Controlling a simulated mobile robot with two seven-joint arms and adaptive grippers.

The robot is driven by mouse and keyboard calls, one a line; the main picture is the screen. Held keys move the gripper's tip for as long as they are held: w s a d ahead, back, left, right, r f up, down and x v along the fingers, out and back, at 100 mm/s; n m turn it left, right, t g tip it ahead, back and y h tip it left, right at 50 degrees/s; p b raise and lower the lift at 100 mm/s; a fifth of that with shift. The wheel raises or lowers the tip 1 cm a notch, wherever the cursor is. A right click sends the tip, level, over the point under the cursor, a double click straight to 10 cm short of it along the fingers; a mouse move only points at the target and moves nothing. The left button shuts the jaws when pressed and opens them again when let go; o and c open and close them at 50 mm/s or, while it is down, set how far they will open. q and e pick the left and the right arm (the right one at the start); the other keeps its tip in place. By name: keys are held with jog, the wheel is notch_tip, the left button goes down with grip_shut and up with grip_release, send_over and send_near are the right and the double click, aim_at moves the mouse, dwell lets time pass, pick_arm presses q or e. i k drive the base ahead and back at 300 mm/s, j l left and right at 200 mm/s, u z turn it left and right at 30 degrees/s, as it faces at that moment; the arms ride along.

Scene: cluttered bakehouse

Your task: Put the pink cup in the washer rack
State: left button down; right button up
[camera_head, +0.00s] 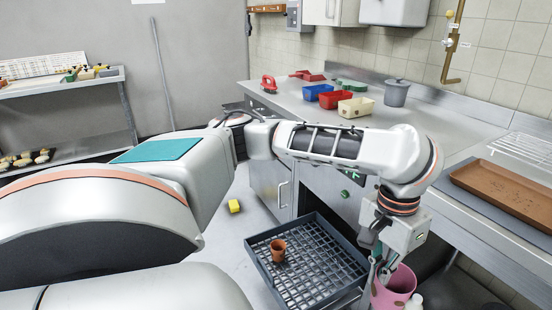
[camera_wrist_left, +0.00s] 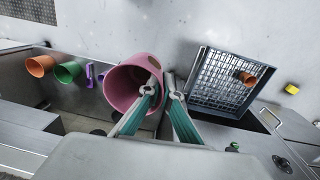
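The pink cup (camera_head: 396,286) is at the lower right in the head view, partly behind my gripper. It is large in the left wrist view (camera_wrist_left: 125,88), its mouth facing the camera. My left gripper (camera_head: 382,265) is at its rim. In the left wrist view the fingertips (camera_wrist_left: 163,90) are apart, one over the cup's mouth and one outside its wall. A firm grip on the wall is not visible. The washer rack (camera_head: 315,268) is a dark gridded tray left of the cup, right of it in the wrist view (camera_wrist_left: 212,88). My right gripper is out of view.
A small brown-orange cup (camera_head: 278,251) stands in the rack's left part; the rest looks empty. Orange (camera_wrist_left: 40,66), green (camera_wrist_left: 68,72) and purple (camera_wrist_left: 90,75) items lie beyond the pink cup. A yellow block (camera_head: 234,206) is left of the rack. The counter (camera_head: 300,105) edges the right.

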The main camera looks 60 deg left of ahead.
aim_at(297, 284)
jog(key=i+j+u, duration=0.2)
jog(key=u, duration=1)
jog(key=i, duration=0.9)
